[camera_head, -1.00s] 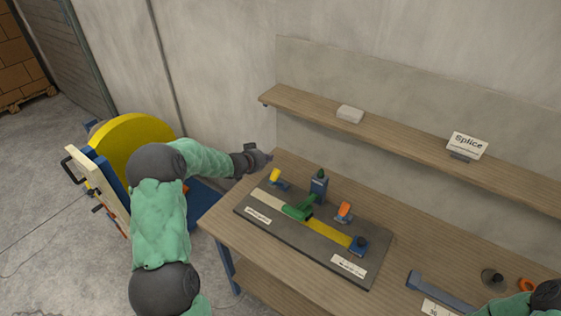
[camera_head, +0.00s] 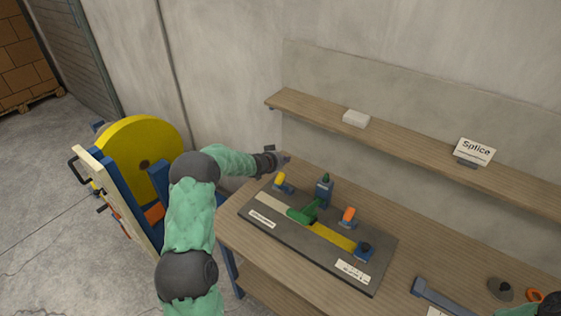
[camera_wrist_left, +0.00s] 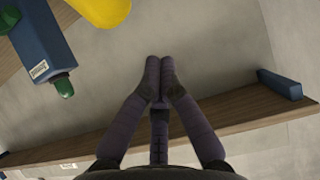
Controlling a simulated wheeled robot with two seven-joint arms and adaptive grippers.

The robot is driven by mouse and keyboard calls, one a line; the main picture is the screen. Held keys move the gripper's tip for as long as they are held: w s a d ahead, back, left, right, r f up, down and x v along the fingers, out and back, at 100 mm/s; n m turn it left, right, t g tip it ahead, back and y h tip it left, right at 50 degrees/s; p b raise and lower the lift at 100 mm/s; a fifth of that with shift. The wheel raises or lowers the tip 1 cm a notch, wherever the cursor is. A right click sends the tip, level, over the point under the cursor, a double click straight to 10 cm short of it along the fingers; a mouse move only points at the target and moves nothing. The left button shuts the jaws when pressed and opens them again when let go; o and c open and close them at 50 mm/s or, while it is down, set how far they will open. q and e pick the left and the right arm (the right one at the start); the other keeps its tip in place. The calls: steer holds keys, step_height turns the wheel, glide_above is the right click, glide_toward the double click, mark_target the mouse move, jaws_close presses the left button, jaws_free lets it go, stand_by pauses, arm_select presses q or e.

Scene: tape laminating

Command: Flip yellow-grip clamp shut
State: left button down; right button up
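The yellow-grip clamp (camera_head: 281,181) stands at the back left of the dark board (camera_head: 250,209), its yellow grip raised. My left gripper (camera_head: 283,159) is just behind it, near the table's back edge, and looks apart from it. In the left wrist view, the fingertips of this gripper (camera_wrist_left: 160,64) are together with nothing between them. The yellow grip (camera_wrist_left: 101,12) shows at the top of that view, clear of the fingers. My right gripper is out of view; only a bit of its arm shows at the lower right corner.
A blue post with a green knob (camera_head: 325,187), a green lever (camera_head: 304,213) and an orange-grip clamp (camera_head: 348,215) stand close by on the board. A wooden shelf (camera_head: 400,143) runs along the wall behind. A yellow wheel (camera_head: 140,150) stands left of the table.

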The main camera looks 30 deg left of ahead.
arm_select(q)
steer(key=shift+s+a+f+b, duration=0.1)
steer(key=shift+s+f+b, duration=0.2)
steer(key=shift+s+f, duration=0.4)
steer(key=shift+s+f+b, duration=0.25)
steer(key=shift+s+f, duration=0.1)
steer(key=shift+f, duration=0.55)
